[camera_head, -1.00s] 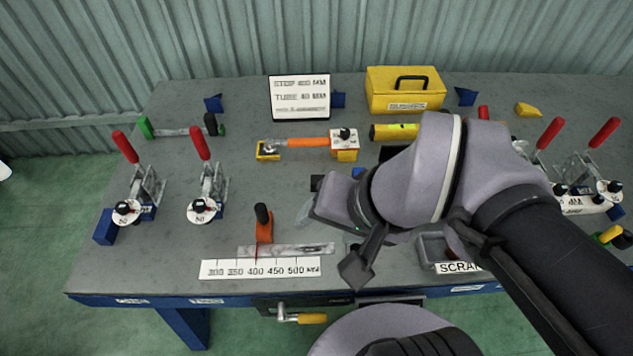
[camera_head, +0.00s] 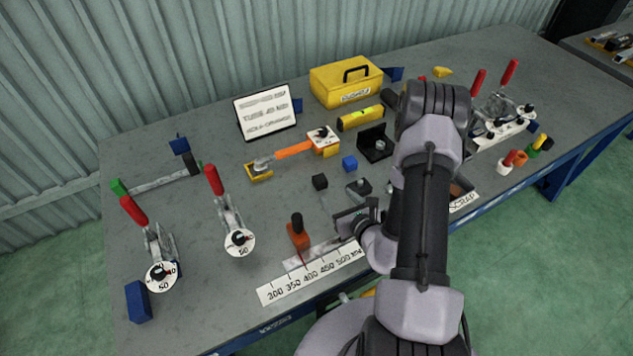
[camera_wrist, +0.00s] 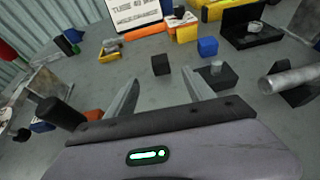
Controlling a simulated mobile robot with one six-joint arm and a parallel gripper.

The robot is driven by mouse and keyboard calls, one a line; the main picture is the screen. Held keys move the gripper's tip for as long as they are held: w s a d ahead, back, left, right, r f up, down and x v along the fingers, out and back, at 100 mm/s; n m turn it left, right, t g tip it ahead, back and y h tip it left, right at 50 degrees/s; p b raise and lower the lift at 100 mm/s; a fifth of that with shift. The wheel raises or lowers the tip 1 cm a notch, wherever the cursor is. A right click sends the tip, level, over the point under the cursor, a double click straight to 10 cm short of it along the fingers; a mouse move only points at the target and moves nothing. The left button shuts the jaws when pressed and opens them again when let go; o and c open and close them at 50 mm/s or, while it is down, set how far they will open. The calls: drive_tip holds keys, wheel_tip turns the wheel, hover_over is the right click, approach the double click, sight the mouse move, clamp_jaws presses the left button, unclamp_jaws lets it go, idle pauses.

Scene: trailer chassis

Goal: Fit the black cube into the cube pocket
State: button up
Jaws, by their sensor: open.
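The black cube (camera_head: 320,181) sits on the grey bench, left of a small blue cube. It also shows in the wrist view (camera_wrist: 160,64), ahead of my fingertips and roughly between their lines. My gripper (camera_wrist: 158,88) is open and empty, with clear bench between its fingers. In the head view my gripper (camera_head: 347,218) is low over the bench, nearer the front edge than the cube and apart from it. I cannot make out which fixture is the cube pocket.
A blue cube (camera_head: 349,163) and a black block with a grey peg (camera_head: 358,188) are close to the black cube. An orange-and-black upright tool (camera_head: 298,236) stands left of my gripper, by a ruler plate (camera_head: 312,274). Toggle clamps (camera_head: 229,218) stand further left.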

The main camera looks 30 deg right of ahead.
sight(321, 180)
drive_tip(key=b+x, duration=0.2)
drive_tip(key=x, duration=1)
drive_tip(key=shift+r, duration=0.1)
clamp_jaws()
